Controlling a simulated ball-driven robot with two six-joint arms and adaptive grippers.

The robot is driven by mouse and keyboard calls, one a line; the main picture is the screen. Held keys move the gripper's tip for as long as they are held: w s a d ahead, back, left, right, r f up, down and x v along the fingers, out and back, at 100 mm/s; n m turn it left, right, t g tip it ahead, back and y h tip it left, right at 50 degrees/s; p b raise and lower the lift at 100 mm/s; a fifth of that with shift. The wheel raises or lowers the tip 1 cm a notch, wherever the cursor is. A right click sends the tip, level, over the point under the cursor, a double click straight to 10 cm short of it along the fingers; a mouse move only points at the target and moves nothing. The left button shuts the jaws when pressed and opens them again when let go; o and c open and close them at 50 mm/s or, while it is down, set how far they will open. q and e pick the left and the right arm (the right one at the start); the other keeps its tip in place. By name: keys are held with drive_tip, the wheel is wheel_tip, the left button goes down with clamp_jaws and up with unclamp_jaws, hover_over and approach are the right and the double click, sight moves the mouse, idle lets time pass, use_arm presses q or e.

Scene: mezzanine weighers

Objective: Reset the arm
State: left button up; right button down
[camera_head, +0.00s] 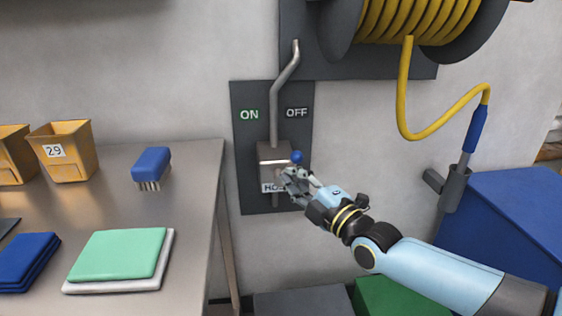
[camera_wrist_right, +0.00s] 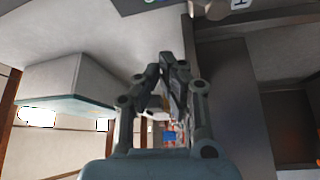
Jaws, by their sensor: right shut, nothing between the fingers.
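My right gripper (camera_head: 290,180) is shut and empty in the head view, in front of the grey switch box (camera_head: 272,151) on the dark wall panel (camera_head: 247,180). It partly covers the box's label, of which "HO" shows. A blue ball knob (camera_head: 297,157) is just above the fingers; I cannot tell whether they touch it. My right arm (camera_head: 430,268) reaches in from the lower right. In the right wrist view the fingers of the gripper (camera_wrist_right: 167,72) meet at their tips with nothing between them. My left gripper is not in view.
The panel reads ON and OFF, with a metal pipe above the box. A steel table (camera_head: 190,235) at left holds orange bins (camera_head: 65,165), a blue brush (camera_head: 151,163) and folded cloths (camera_head: 119,254). A yellow hose (camera_head: 403,90) hangs from a reel; a blue chest (camera_head: 515,215) stands at right.

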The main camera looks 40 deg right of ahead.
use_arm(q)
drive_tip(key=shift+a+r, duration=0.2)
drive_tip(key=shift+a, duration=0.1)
use_arm(e)
drive_tip(key=shift+s+f, duration=0.1)
drive_tip(key=shift+s, duration=1)
drive_tip(key=s+a+f+m+g+b, duration=0.1)
drive_tip(key=s+f+m+g, duration=0.45)
drive_tip(key=f, duration=1.05)
drive_tip(key=s+a+f+n+g, duration=0.1)
drive_tip(key=s+f+g, duration=0.2)
drive_tip(key=s+f, duration=0.9)
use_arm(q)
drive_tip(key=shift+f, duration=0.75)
use_arm(e)
drive_tip(key=s+a+f+m+g, duration=0.2)
drive_tip(key=s+f+m+g, duration=0.3)
drive_tip(key=s+f, duration=0.4)
drive_tip(key=s+a+f+m+g, duration=0.2)
drive_tip(key=s+f+m+g, duration=0.3)
drive_tip(key=s, duration=1.2)
wheel_tip(320, 180, down, 5)
drive_tip(key=shift+r, duration=0.2)
